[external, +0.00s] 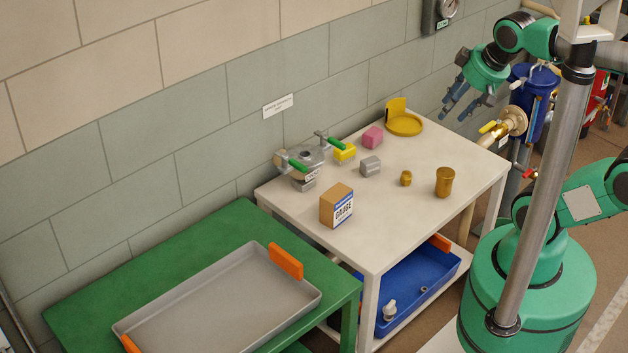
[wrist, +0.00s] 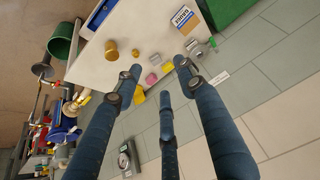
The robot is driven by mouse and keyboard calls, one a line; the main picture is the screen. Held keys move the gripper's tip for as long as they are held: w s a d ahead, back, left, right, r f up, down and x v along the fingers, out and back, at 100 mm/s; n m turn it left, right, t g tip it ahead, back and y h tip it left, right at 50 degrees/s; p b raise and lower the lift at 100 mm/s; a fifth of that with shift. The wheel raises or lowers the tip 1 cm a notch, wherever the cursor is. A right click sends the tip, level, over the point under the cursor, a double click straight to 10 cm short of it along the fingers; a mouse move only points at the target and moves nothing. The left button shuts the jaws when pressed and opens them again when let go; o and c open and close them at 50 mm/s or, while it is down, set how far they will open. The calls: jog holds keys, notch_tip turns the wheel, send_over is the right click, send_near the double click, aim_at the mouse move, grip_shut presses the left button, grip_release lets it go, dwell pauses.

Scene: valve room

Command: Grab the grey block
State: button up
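The grey block (external: 370,166) lies on the white table, between the pink block (external: 373,137) and the cardboard box. In the wrist view the grey block (wrist: 155,60) shows small, beyond the fingertips and beside the pink block (wrist: 151,78). My gripper (external: 467,107) is raised near the table's far right corner, well apart from the block. Its blue fingers are spread and nothing is between them; they also show in the wrist view (wrist: 157,75).
The white table (external: 400,217) also holds a yellow block (external: 344,152), a valve fitting with green handles (external: 309,157), a gauge box (external: 336,205), two brown cylindrical pieces (external: 445,182) and a yellow dish (external: 404,124). A blue pipe housing (external: 533,100) stands close to my gripper.

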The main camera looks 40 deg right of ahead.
jog(key=shift+o, duration=0.3)
jog(key=o, duration=0.7)
jog(key=shift+w, duration=0.1)
